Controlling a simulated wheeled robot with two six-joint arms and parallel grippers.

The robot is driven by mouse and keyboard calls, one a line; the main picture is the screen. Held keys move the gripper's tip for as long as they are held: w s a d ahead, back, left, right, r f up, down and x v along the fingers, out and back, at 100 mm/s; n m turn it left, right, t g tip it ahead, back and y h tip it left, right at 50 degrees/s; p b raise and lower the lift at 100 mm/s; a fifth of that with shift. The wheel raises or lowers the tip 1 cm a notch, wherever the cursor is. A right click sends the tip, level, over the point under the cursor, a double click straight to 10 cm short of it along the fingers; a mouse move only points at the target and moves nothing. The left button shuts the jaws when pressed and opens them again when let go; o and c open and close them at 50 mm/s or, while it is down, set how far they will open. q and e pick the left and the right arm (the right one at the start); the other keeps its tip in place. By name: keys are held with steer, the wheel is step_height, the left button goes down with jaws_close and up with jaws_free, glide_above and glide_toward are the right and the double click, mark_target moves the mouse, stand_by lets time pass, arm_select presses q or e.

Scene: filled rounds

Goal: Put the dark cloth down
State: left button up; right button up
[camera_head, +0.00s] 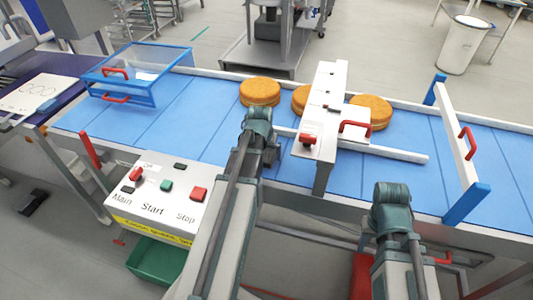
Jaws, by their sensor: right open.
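I cannot make out a dark cloth in the head view. My left arm reaches up over the blue conveyor, and its gripper (270,154) is over the near part of the belt, left of the white bridge. The wrist hides its fingertips and anything between them. My right gripper (369,220) is at the near edge of the conveyor, right of the bridge post. Its wrist mostly covers it, and I see nothing held in it.
The blue conveyor (205,118) carries several round golden cakes (260,92) near the white bridge (325,125). A control box (160,200) with Main, Start and Stop stands front left, above a green bin (150,262). A white gate (457,140) crosses the belt at right. A small black object (33,202) lies on the floor.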

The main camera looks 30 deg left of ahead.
arm_select(q)
steer(key=shift+r, duration=0.1)
steer(key=p+v, duration=1.2)
stand_by(0.6)
